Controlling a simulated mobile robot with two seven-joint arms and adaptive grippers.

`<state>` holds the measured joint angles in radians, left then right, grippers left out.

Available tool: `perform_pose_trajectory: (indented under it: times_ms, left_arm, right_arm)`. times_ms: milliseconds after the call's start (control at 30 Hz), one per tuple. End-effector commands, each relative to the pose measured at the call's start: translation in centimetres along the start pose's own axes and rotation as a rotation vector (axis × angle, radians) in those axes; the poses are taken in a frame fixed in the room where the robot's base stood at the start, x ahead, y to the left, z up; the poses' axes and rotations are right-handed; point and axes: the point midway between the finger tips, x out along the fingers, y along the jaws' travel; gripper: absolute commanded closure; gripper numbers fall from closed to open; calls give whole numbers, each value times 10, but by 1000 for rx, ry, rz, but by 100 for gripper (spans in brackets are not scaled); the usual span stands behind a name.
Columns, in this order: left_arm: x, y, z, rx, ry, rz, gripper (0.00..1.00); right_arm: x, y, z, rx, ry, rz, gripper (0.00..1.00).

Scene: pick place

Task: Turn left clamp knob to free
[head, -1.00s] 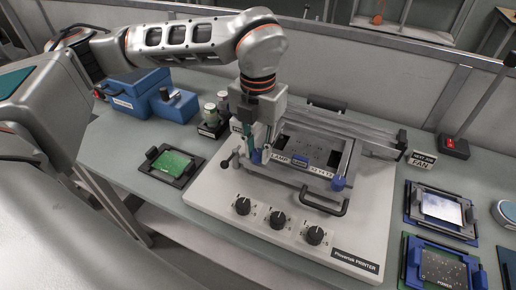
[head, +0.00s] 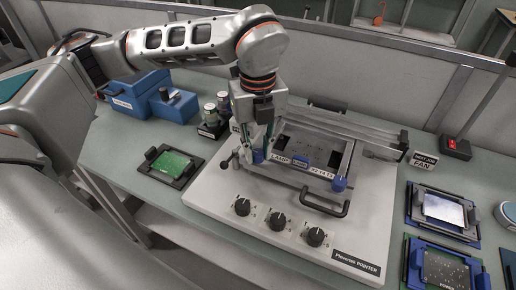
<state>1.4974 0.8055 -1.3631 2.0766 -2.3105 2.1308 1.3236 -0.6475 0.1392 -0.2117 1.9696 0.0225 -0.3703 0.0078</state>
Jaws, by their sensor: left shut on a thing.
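The printer (head: 210,195) is a pale flat machine with a dark frame near the middle of the head view. The left clamp knob (head: 258,156) is blue and stands at the frame's left front corner. My left gripper (head: 257,147) points down over this knob and is shut on it; the fingers hide part of it. A second blue clamp knob (head: 339,184) stands at the frame's right front corner. A stencil plate labelled LAMP (head: 281,160) lies in the frame. My right gripper is not in view.
A green board in a black holder (head: 172,164) lies left of the printer. Blue boxes (head: 140,88) and small jars (head: 211,115) stand behind it. Three black dials (head: 278,221) and a black handle (head: 325,205) are at the printer's front. Blue-framed trays (head: 440,210) lie right.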

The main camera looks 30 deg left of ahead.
Motion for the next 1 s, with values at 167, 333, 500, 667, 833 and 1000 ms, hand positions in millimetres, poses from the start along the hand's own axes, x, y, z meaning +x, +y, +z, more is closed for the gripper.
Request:
perform_pose_trajectory:
  times_ms: [167,333,500,667,833,1000]
  left_arm:
    - [-2,-1,1,-47,-4,-5,100]
    - [-2,-1,2,-63,-4,-6,100]
    - [-2,-1,2,-65,-4,-6,100]
    - [-2,-1,2,-65,-4,-5,100]
    - [-1,-1,1,-64,-3,-4,63]
    - [-1,0,1,-63,-2,-2,63]
  right_arm:
    - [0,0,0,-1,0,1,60]
    - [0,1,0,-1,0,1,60]
    - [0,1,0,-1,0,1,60]
    - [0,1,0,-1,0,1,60]
    - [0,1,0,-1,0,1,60]
    - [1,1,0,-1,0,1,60]
